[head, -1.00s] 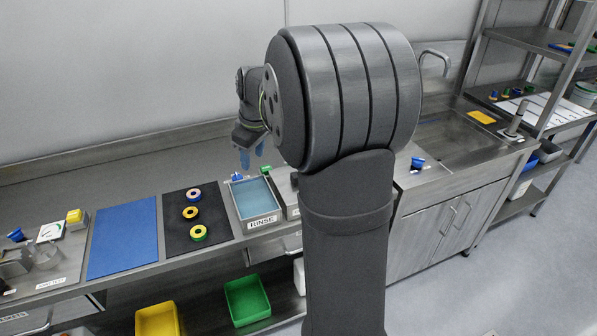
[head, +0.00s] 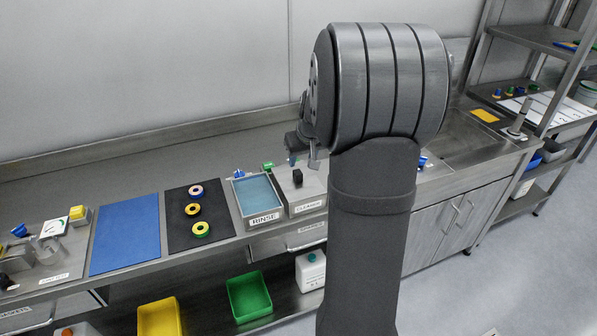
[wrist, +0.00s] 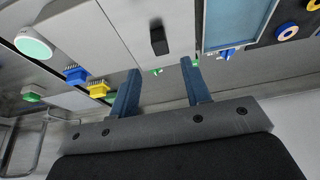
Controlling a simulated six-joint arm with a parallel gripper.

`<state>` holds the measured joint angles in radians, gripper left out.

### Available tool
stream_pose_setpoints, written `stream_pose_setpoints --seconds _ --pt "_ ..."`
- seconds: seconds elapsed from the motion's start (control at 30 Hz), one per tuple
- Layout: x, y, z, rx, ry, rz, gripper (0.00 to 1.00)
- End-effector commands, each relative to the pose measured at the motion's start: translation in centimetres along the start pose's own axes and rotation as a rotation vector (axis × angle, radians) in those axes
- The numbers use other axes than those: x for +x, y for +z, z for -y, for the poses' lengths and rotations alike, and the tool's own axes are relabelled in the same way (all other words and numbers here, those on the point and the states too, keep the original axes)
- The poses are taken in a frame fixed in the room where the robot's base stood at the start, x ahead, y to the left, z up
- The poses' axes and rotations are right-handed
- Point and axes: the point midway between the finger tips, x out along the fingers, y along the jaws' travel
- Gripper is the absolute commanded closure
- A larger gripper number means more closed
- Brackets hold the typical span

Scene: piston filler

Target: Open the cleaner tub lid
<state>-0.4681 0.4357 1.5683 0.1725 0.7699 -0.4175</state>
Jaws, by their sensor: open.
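The cleaner tub (head: 308,207) carries a label on its front and stands just right of the rinse tub. Its flat grey lid (head: 314,188) lies on top, with an upright black handle (head: 297,178) on it. In the wrist view the black handle (wrist: 158,40) stands on the pale lid (wrist: 135,15), in line with the gap between my fingers. My gripper (wrist: 160,69) is open and empty, its two blue fingers apart and not touching the handle. In the head view my gripper (head: 303,160) is above and behind the tub, partly hidden by my arm.
The rinse tub (head: 237,208) with blue liquid adjoins on the left. A black mat (head: 180,222) with several rings and a blue mat (head: 125,234) lie further left. Small green and blue brushes stand behind the tubs. A sink is at the right.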

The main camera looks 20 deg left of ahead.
Motion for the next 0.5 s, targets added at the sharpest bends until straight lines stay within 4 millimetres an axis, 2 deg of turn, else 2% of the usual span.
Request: stream_pose_setpoints --seconds 0.03,0.2,0.4,0.5 --pt "1.2 0.1 0.0 0.000 -0.002 0.004 0.56" --pt "4.5 0.1 0.1 -0.001 -0.001 0.004 0.56" --pt "7.0 0.0 0.1 -0.001 0.000 0.002 0.56" --pt "7.6 0.0 0.0 -0.001 0.000 0.001 0.56"
